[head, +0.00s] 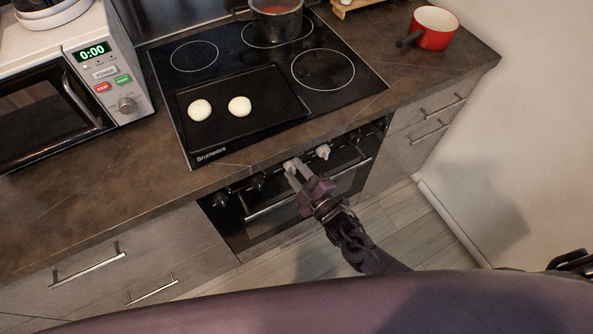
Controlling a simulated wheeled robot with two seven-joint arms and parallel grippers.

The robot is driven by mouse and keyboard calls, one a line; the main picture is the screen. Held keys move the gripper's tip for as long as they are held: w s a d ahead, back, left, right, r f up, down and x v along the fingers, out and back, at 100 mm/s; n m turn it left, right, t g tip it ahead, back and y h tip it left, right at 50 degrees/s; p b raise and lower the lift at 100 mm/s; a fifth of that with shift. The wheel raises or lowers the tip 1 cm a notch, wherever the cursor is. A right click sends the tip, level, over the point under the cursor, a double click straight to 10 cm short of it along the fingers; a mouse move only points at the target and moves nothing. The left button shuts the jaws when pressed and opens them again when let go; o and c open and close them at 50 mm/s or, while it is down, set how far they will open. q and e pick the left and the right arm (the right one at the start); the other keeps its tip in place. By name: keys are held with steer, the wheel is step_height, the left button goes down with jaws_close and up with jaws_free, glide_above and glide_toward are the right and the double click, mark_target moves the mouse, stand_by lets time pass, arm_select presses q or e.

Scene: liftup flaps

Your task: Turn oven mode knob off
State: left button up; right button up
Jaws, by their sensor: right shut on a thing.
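The oven (270,222) is built in under the cooktop, with a dark glass front and a row of knobs along its top edge. My right gripper (294,168) reaches up from below to the middle of this row. Its fingers are shut on an oven knob, which they mostly cover, so its pointer cannot be read. Just to the right is a pale knob (323,151), apart from the fingers. Dark knobs (257,183) show to the left. My left gripper is not in view.
The oven handle (270,208) runs below the knobs, close to my gripper. The black cooktop (225,62) above holds a tray (270,105) with two white round pieces and a pot (276,22). A red saucepan (434,30) and a microwave (75,85) stand on the counter.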

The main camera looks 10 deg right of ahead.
stand_by(0.4)
steer(key=o, duration=1)
steer(key=shift+c, duration=0.2)
steer(key=v, duration=0.7)
steer(key=shift+s+d+b, duration=0.15)
steer(key=shift+s+b, duration=0.2)
steer(key=shift+b, duration=0.1)
